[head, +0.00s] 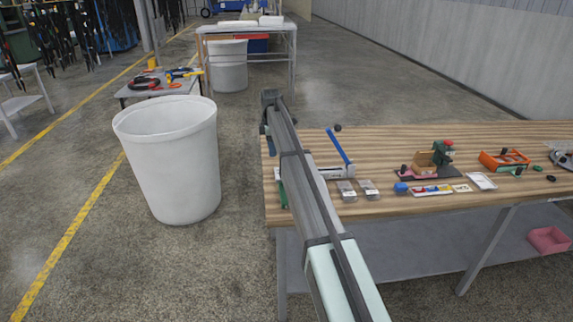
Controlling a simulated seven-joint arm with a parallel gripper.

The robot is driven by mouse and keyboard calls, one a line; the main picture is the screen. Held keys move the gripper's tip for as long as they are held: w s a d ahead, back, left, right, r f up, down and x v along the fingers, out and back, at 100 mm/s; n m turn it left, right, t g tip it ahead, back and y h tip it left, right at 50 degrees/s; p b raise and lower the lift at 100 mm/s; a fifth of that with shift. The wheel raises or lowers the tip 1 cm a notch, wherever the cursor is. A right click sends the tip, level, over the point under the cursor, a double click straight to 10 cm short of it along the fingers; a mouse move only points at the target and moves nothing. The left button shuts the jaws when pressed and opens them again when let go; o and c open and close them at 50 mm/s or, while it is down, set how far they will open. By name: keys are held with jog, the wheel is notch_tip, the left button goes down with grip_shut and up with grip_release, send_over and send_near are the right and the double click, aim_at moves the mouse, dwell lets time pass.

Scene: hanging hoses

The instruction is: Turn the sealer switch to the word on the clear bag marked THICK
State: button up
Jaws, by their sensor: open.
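The sealer (333,173) lies on the wooden bench just right of my arm, with a long blue lever (339,146) raised at a slant. My arm covers part of its left side, and I cannot make out its switch or any words on it. Two small clear bags with pale labels lie in front of it, a left bag (347,190) and a right bag (368,189). Their print is too small to read, so I cannot tell which is marked THICK. My arm reaches up past the bench's left end; I cannot make out my gripper's fingers.
A white bin (171,160) stands on the floor to the left. The back of the bench is mostly clear.

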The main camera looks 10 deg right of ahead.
jog(key=d+r, duration=0.5)
jog(key=d, duration=0.1)
jog(key=shift+g, duration=0.4)
jog(key=f, duration=1.4)
jog(key=shift+w, duration=0.35)
jog(key=c, duration=1)
